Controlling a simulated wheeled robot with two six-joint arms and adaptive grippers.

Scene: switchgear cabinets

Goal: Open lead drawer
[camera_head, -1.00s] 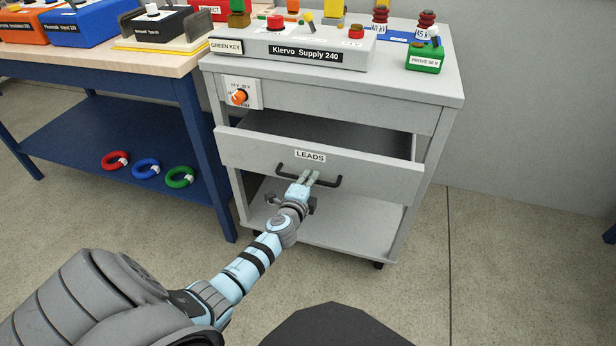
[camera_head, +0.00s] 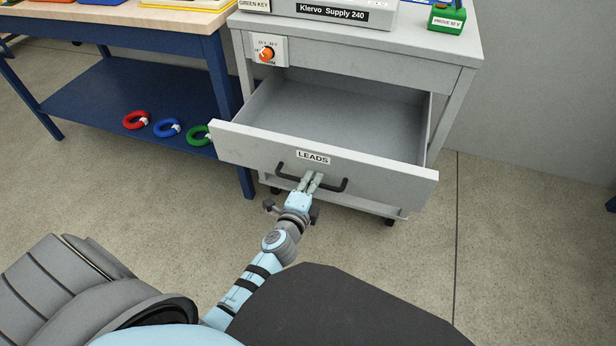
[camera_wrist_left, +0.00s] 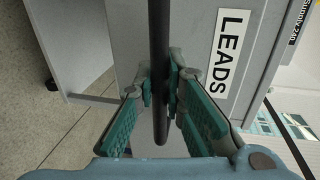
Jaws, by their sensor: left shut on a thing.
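The lead drawer (camera_head: 378,172) is a grey drawer with a "LEADS" label, pulled well out of the grey cart, and its visible inside looks empty. Its dark bar handle (camera_head: 337,186) runs across the front below the label. My left gripper (camera_head: 311,181) is shut on the handle near its middle. In the left wrist view, the handle (camera_wrist_left: 159,60) passes between the fingers of the left gripper (camera_wrist_left: 160,88), with the label beside it. My right gripper is not in view.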

